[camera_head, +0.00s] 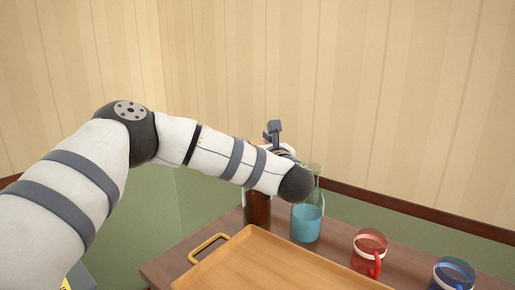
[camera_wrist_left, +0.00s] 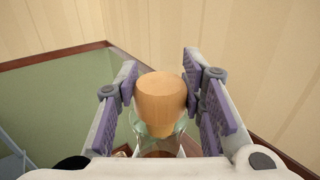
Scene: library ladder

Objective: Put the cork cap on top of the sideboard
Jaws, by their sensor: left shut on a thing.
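The cork cap (camera_wrist_left: 161,98) is a light wooden stopper with a rounded wide top and a narrower lower part. In the left wrist view it sits between the purple pads of my left gripper (camera_wrist_left: 162,92), which is shut on it. Below the cap shows a clear glass neck; I cannot tell whether the cap is in it or just above it. In the head view my left gripper (camera_head: 275,138) is mostly hidden behind my wrist, above the bottles, and the cap is hidden. The brown wooden sideboard (camera_head: 336,232) stands below. My right gripper is not in view.
On the sideboard stand a brown bottle (camera_head: 257,208), a glass bottle with blue liquid (camera_head: 306,222), a red mug (camera_head: 368,250) and a blue mug (camera_head: 453,274). A wooden tray (camera_head: 275,262) with a handle lies in front, empty where visible. A striped wall is behind.

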